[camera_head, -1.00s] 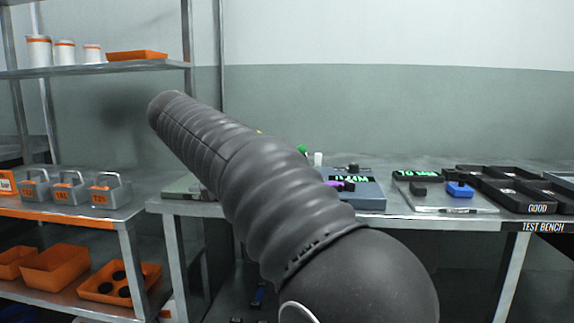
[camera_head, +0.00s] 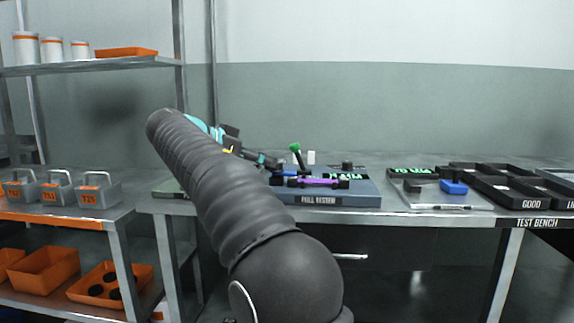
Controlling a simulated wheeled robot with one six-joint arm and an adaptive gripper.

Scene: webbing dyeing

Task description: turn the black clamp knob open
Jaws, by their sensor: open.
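The pull tester (camera_head: 362,192) is a blue-grey box on the bench, labelled on its front, with a green display. A small black knob (camera_head: 347,165) stands at its back right. A purple strip (camera_head: 316,182) lies along its top between black clamp parts (camera_head: 343,184). A green-tipped lever (camera_head: 295,148) rises at its left. I cannot tell for sure which black part is the clamp knob. My gripper (camera_head: 268,161) is open and small in view, beyond my arm, at the tester's left back edge. It appears apart from the black knob; its fingertips are partly unclear.
To the right are a clear plate (camera_head: 440,200) with a blue block (camera_head: 454,187) and black sorting trays (camera_head: 500,190). On the left, a shelf rack (camera_head: 90,68) holds white jars, and grey weights (camera_head: 97,190) stand lower. My arm hides part of the bench.

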